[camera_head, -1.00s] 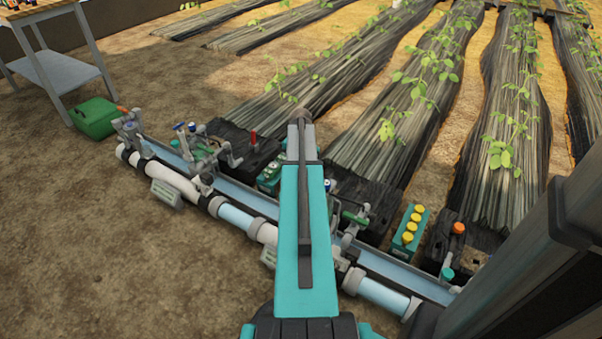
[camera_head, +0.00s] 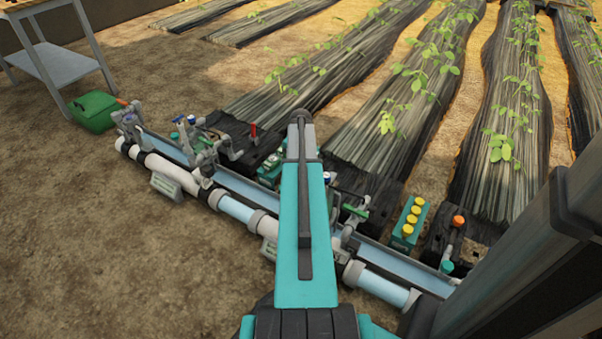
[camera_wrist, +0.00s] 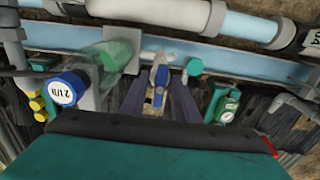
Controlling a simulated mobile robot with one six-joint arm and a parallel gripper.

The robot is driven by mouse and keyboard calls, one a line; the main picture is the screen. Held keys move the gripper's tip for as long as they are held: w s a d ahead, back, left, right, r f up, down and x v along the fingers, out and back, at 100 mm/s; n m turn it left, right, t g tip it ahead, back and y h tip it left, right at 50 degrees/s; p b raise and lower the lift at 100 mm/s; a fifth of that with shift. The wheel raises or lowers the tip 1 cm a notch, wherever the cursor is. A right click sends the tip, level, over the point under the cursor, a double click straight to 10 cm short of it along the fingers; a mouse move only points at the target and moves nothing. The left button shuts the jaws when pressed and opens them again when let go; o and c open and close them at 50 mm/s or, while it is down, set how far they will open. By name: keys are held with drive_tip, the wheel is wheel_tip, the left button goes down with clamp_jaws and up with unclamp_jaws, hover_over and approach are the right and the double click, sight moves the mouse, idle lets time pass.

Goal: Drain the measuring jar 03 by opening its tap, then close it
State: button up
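In the wrist view, a clear greenish jar (camera_wrist: 117,58) stands left of centre. Beside it is a blue round cap (camera_wrist: 67,89) with a white label I cannot read surely. I cannot confirm the number 03. A small tap with a blue handle (camera_wrist: 159,77) sits on grey fittings right of the jar. My gripper (camera_wrist: 159,100) is open, its two dark fingers spread on either side of the blue handle. I cannot tell whether they touch it. In the head view my arm hides the gripper and most of this spot.
A white and clear pipe (camera_wrist: 185,15) and a blue channel (camera_wrist: 235,62) run across close by. A green cap (camera_wrist: 195,66) and a green unit with a gauge (camera_wrist: 229,103) are to the right. A yellow-capped box (camera_head: 409,222) stands right of my arm. Bare soil (camera_head: 80,240) lies left.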

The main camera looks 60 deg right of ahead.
drive_tip(key=c, duration=0.3)
drive_tip(key=o, duration=0.6)
drive_tip(key=shift+c, duration=0.2)
drive_tip(key=shift+f+p, duration=0.25)
drive_tip(key=shift+p, duration=0.05)
drive_tip(key=shift+c, duration=0.4)
drive_tip(key=c, duration=0.7)
drive_tip(key=o, duration=0.8)
drive_tip(key=shift+f+p, duration=0.25)
drive_tip(key=shift+p, duration=0.1)
